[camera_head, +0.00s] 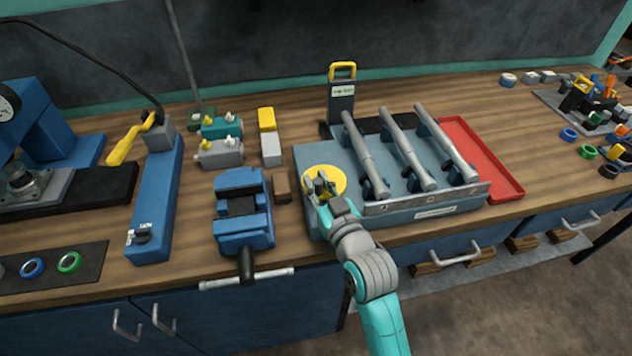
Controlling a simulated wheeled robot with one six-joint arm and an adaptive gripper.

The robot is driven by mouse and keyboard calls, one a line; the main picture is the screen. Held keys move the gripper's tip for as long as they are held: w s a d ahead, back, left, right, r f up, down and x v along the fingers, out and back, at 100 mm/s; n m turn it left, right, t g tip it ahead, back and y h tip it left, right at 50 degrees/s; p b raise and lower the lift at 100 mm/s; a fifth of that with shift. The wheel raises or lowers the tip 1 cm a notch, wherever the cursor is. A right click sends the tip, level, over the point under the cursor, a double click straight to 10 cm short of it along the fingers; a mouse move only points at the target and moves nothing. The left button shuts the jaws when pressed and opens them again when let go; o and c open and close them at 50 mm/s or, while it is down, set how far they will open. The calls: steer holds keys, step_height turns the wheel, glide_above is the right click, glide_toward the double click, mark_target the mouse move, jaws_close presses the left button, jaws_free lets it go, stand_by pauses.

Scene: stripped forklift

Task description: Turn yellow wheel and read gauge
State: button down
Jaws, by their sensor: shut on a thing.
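The yellow wheel (338,178) is a flat round disc on the left end of the grey-blue fixture block (319,155). My gripper (320,186) reaches it from the front and is shut on it, covering its middle and lower left part. The exact finger contact is too small to make out. A round white gauge (7,107) on the blue press at the far left is cut off by the picture edge. Its reading cannot be made out.
Several grey cylinders (404,147) lie in the fixture, right of my gripper. A red tray (480,155) is beyond them. Bare wood (505,118) shows at the right.

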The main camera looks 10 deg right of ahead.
steer(key=shift+s+d+f+n+g+y, duration=0.15)
steer(key=shift+d+n+g+y, duration=0.1)
steer(key=shift+n+y, duration=0.25)
steer(key=shift+w+d+f+n+g+y, duration=0.1)
steer(key=shift+d+n+g+y, duration=0.15)
steer(key=shift+y, duration=0.45)
steer(key=shift+s+n+g+y, duration=0.1)
steer(key=shift+n+g+y, duration=0.2)
steer(key=shift+n+y, duration=0.2)
steer(key=shift+r+n+y, duration=0.1)
steer(key=shift+n+y, duration=0.15)
steer(key=shift+y, duration=0.25)
steer(key=c, duration=1)
jaws_free()
steer(key=shift+r, duration=0.1)
steer(key=shift+s+d, duration=0.1)
steer(key=shift+s, duration=0.05)
steer(key=v, duration=1.2)
steer(key=shift+r, duration=0.1)
